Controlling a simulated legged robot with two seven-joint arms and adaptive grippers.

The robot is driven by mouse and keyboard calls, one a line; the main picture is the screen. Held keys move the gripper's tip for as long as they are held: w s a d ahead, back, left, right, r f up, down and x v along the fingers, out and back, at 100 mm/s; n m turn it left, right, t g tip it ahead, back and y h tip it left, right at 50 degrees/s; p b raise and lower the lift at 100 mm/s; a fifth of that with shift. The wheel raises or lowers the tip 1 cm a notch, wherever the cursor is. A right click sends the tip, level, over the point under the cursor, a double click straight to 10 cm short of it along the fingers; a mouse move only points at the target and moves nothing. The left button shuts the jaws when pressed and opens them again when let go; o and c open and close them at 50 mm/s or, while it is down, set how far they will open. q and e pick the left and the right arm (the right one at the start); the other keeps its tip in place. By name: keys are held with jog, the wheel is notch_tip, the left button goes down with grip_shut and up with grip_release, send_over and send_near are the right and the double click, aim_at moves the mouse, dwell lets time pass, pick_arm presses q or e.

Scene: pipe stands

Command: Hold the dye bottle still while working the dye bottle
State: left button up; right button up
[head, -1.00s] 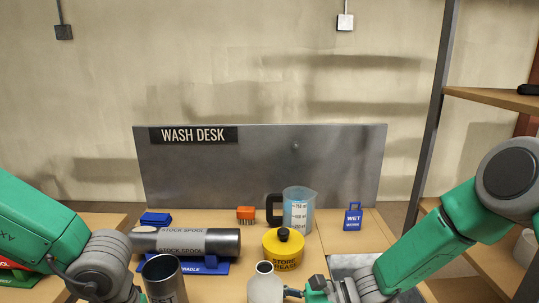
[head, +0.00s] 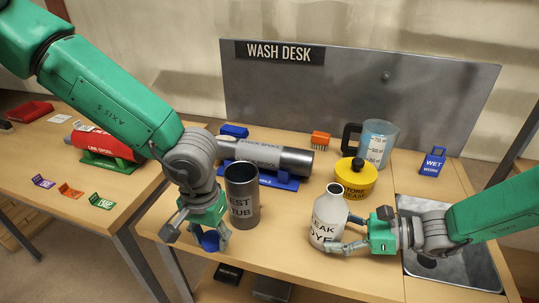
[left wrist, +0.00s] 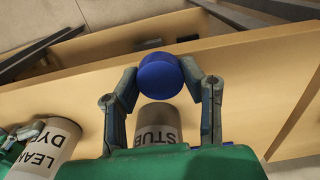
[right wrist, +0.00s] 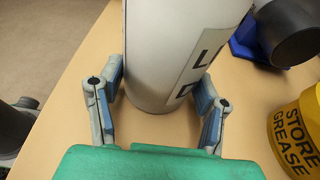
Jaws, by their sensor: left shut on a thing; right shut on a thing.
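The dye bottle (head: 327,214) is white with a dark LEAK DYE label and stands upright on the desk, its neck uncapped. My right gripper (head: 346,243) is shut on its lower body from the right; the fingers flank the bottle (right wrist: 170,50) in the right wrist view. My left gripper (head: 208,236) is shut on a small round blue cap (head: 210,242) by the desk's front left edge, left of the bottle. The left wrist view shows the blue cap (left wrist: 160,76) between its fingertips.
A grey tub (head: 242,200) stands between my left gripper and the bottle. Behind are a yellow grease pot (head: 356,181), a measuring jug (head: 378,143) and a grey spool (head: 285,160) on a blue cradle. A sink (head: 450,268) lies at right.

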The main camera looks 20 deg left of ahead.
pick_arm(q)
jog(key=shift+w, duration=0.1)
jog(key=w+d+r, duration=0.4)
jog(key=d, duration=0.2)
jog(key=w+d+r, duration=0.3)
jog(key=d, duration=0.3)
notch_tip(320, 180, up, 11)
jog(key=n, duration=0.1)
send_over(340, 190)
jog(key=shift+a+r, duration=0.15)
jog(key=shift+d, duration=0.2)
jog(key=shift+f, duration=2.45)
